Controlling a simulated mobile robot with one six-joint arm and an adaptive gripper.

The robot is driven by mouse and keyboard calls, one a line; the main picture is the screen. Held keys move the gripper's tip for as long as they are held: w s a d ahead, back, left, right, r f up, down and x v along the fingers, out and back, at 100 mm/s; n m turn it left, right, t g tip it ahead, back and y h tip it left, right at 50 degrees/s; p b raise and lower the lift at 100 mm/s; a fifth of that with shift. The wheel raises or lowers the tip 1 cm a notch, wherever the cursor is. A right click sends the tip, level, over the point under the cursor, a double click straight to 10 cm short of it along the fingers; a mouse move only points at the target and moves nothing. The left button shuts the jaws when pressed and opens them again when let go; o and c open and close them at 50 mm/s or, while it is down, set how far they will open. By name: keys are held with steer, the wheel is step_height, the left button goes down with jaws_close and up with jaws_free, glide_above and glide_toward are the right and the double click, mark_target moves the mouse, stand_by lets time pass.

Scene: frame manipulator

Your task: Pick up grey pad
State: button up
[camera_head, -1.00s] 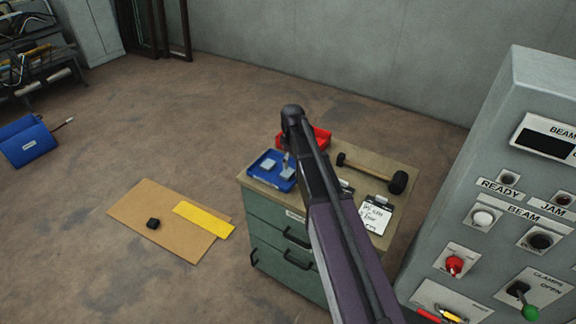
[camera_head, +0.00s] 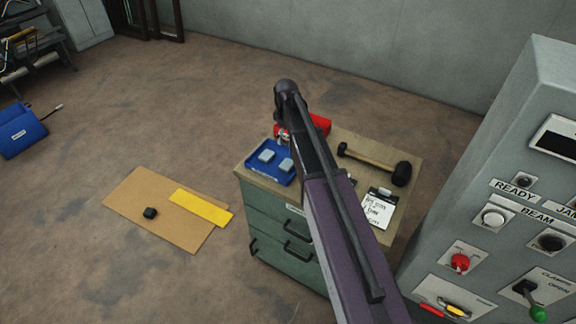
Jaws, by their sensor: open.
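Two small grey pads lie in the blue tray on the cabinet top. One pad (camera_head: 266,155) is at the upper left and the other pad (camera_head: 287,165) is at the lower right. The blue tray (camera_head: 259,175) sits at the cabinet's left corner. My gripper (camera_head: 282,138) shows small and partly hidden behind my arm, at the upper edge of the blue tray and in front of the red bin. It is open and apart from both pads in the picture. Its height above the tray is hard to tell.
A red bin (camera_head: 320,122), a black-headed mallet (camera_head: 370,160) and a clipboard (camera_head: 379,208) are on the cabinet (camera_head: 270,231). A control panel (camera_head: 490,150) stands at right. Cardboard (camera_head: 150,190) with a yellow strip (camera_head: 201,207) and a black block (camera_head: 150,213) lies on the floor.

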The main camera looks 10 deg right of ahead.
steer(key=b, duration=0.8)
glide_above(287, 164)
steer(key=shift+w+f, duration=0.15)
steer(key=shift+f, duration=2)
steer(key=shift+w+f, duration=0.1)
steer(key=shift+f, duration=2.05)
steer(key=shift+s+f+b, duration=0.15)
steer(key=shift+f+b, duration=2.45)
steer(key=shift+b, duration=0.2)
steer(key=shift+c, duration=0.2)
steer(key=c, duration=0.9)
